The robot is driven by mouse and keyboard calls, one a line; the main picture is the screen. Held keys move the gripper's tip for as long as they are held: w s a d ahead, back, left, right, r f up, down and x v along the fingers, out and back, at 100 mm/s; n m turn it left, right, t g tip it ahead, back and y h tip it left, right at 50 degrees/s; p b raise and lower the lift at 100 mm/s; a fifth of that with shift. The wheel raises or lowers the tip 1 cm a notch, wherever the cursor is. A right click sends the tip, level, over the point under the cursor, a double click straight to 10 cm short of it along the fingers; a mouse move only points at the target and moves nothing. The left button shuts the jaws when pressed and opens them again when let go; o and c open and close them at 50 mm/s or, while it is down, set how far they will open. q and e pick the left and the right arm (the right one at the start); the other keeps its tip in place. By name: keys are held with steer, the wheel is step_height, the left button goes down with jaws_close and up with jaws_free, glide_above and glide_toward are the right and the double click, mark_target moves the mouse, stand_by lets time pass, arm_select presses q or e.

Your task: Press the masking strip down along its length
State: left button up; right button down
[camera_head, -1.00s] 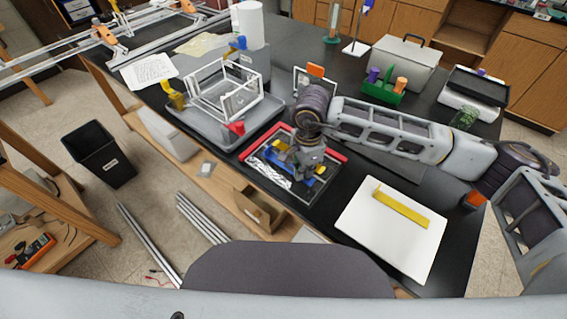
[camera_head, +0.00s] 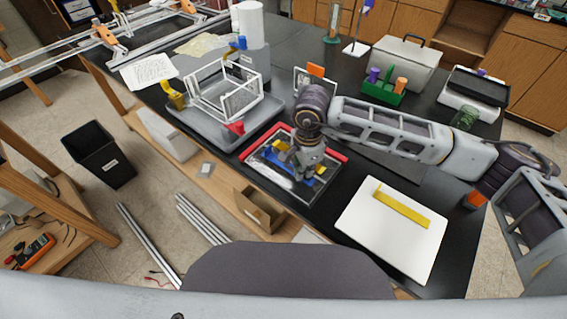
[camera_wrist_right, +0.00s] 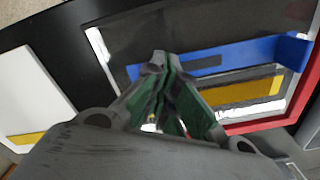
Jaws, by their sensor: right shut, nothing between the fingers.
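A blue strip, which looks like the masking strip (camera_wrist_right: 225,54), lies across a dark panel in the right wrist view. A dark mark shows on its middle, and its right end looks raised. Part of it also shows in the head view beside my gripper. My right gripper (camera_wrist_right: 160,60) is shut and empty, its tips over the strip toward its left part. I cannot tell whether they touch it. In the head view my right gripper (camera_head: 297,175) points down over the framed panel and hides part of the strip. My left gripper is not in view.
A yellow strip (camera_wrist_right: 238,93) lies beside the blue one. A red edge (camera_head: 329,145) borders the panel. A white board with a yellow bar (camera_head: 403,209) lies to the right. A grey tray (camera_head: 190,122) holding a white frame stands to the left, and a green caddy (camera_head: 383,92) behind.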

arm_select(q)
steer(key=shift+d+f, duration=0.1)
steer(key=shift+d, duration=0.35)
arm_select(e)
steer(key=shift+s+f, duration=0.1)
steer(key=shift+f, duration=0.05)
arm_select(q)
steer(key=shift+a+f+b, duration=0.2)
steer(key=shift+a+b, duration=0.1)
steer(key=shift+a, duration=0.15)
arm_select(e)
steer(key=shift+f, duration=0.1)
stand_by(0.5)
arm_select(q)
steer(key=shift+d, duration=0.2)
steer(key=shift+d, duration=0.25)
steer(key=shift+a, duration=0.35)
arm_select(e)
steer(key=shift+r, duration=1.1)
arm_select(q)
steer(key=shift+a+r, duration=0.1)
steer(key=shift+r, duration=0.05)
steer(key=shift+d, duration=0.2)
